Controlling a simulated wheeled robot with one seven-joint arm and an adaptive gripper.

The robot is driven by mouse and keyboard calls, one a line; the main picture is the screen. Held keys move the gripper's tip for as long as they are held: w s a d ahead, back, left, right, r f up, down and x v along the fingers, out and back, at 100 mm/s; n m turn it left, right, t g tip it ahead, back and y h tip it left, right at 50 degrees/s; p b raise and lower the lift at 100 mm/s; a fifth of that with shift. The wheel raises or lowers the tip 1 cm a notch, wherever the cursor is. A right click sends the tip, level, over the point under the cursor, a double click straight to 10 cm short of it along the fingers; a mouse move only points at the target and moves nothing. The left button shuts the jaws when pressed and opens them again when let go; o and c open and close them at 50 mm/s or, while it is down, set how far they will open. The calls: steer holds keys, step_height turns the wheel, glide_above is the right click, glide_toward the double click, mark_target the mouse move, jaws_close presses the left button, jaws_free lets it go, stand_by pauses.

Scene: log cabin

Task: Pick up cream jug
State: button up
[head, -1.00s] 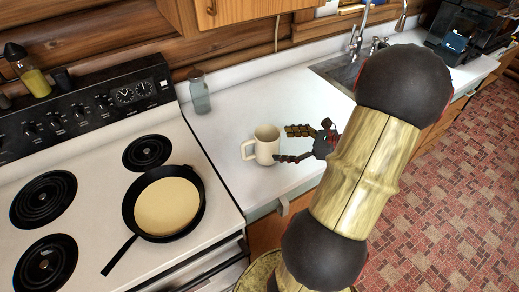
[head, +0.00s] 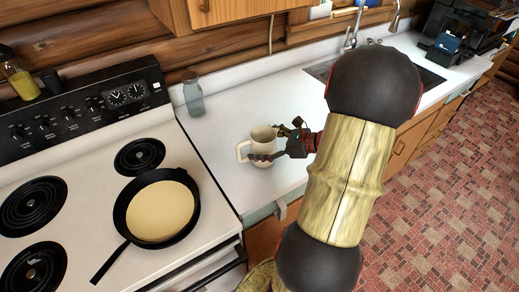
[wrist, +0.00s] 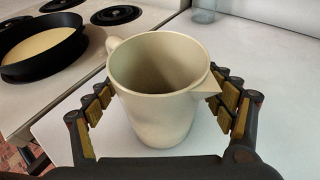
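The cream jug (head: 262,143) stands upright on the white counter, right of the stove. In the wrist view the jug (wrist: 155,110) is in the middle, with its handle at the upper left and its spout to the right. It looks empty inside. My gripper (head: 272,146) is at the jug, reaching in from the right. In the wrist view my gripper (wrist: 162,95) has one finger on each side of the jug. The fingers are spread, with a small gap at the left; contact near the spout is unclear.
A black pan (head: 158,208) with a tan filling sits on the stove (head: 92,165), left of the jug. A glass jar (head: 193,94) stands at the counter's back. The sink (head: 322,72) is at the back right. The counter around the jug is clear.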

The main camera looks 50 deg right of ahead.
steer(key=c, duration=1.3)
steer(key=shift+c, duration=0.6)
steer(key=shift+r, duration=0.1)
